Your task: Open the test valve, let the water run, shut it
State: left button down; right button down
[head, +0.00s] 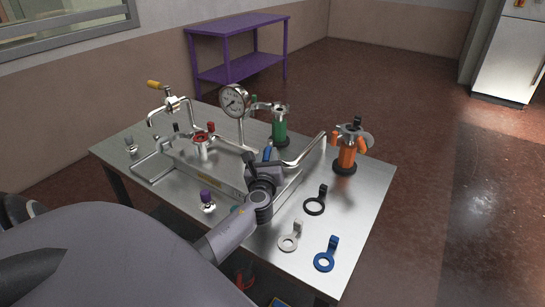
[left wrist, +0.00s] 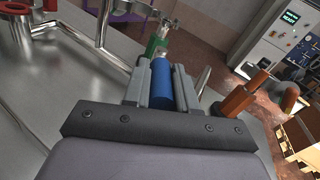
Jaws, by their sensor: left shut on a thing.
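My left gripper (head: 264,163) is over the middle of the metal table, shut on a blue cylindrical handle (head: 267,153). In the left wrist view the handle (left wrist: 162,84) lies between the two grey fingers of the gripper (left wrist: 161,80). I take this as the test valve's handle, but the gripper hides the valve body and any outlet. A pressure gauge (head: 235,100) on a stem stands behind the gripper, beside a green-bodied fitting (head: 279,126). I see no running water. My right gripper is not in view.
An orange-bodied fitting (head: 347,152) stands at the table's right. Black (head: 314,206), white (head: 289,242) and blue (head: 325,261) ring tags lie at the front right. A purple shelf (head: 240,68) stands behind.

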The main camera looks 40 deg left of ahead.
pick_arm(q)
jog(key=shift+s+a+m+t+h, duration=0.25)
jog(key=shift+a+m+t+h, duration=0.15)
jog(key=shift+m+h, duration=0.2)
jog(key=shift+s+a+f+m+t+h+b, duration=0.1)
jog(key=shift+a+m+t+h+b, duration=0.15)
jog(key=shift+m+t+h, duration=0.25)
jog(key=shift+s+a+m+t+h+b, duration=0.1)
jog(key=shift+a+m+t+h+b, duration=0.15)
jog(key=shift+h, duration=0.45)
jog(key=m+h+b, duration=0.1)
jog(key=m+t+h+b, duration=0.1)
jog(key=shift+s+a+h, duration=0.15)
jog(key=shift+a+h, duration=0.15)
jog(key=shift+h, duration=0.1)
jog(key=shift+a+m+h+b, duration=0.3)
jog(key=shift+m+h+b, duration=0.15)
jog(key=shift+h+b, duration=0.2)
jog(key=shift+h, duration=0.25)
jog(key=shift+r, duration=0.2)
jog(key=c, duration=0.9)
grip_release()
jog(key=shift+f, duration=0.1)
